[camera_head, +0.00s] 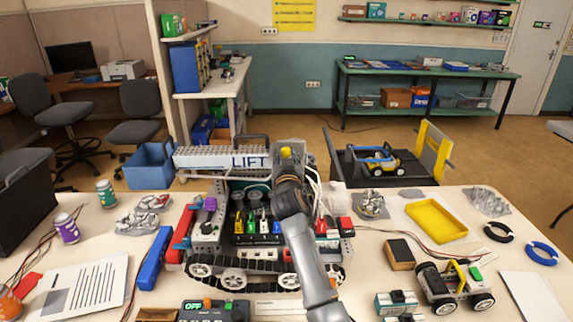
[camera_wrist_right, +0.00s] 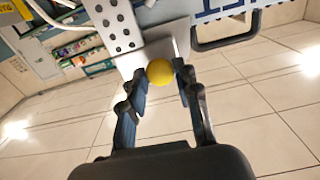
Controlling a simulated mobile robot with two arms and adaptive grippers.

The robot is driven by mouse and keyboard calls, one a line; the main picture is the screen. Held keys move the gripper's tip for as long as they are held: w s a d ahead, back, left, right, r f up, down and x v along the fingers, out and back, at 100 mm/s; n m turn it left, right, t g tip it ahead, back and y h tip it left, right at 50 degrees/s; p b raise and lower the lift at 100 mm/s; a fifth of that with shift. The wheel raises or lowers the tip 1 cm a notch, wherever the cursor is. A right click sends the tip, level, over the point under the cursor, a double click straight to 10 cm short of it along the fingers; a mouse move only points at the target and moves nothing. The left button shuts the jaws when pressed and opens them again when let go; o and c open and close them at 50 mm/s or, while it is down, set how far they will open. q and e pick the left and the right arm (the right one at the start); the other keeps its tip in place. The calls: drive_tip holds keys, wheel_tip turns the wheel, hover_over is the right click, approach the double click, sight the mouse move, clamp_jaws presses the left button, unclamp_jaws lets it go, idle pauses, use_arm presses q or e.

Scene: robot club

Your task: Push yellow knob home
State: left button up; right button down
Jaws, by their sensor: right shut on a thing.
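The yellow knob (camera_head: 286,152) is at the right part of the grey beam marked LIFT (camera_head: 215,160), on top of a tracked robot (camera_head: 240,262) on the table. In the right wrist view the knob (camera_wrist_right: 160,73) is a round yellow ball between the two dark fingertips, against a grey plate with holes (camera_wrist_right: 116,24). My right gripper (camera_head: 287,165) is shut on the knob; it also shows in the wrist view (camera_wrist_right: 161,80). Its own arm hides part of the robot behind it in the head view. My left gripper is in neither view.
A control box with OFF (camera_head: 215,311) lies at the front edge. A yellow tray (camera_head: 436,221), a small wheeled robot (camera_head: 455,285) and cables lie at right. Cans, papers and a blue bar (camera_head: 155,258) lie at left. The table around the robot is crowded.

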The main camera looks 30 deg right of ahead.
drive_tip(key=shift+r, duration=0.15)
drive_tip(key=c, duration=1.2)
unclamp_jaws()
drive_tip(key=shift+o, duration=1.1)
drive_tip(key=shift+w, duration=0.1)
drive_tip(key=shift+w+d+f, duration=0.1)
drive_tip(key=shift+f, duration=0.1)
drive_tip(key=v, duration=1.2)
drive_tip(key=shift+f, duration=0.1)
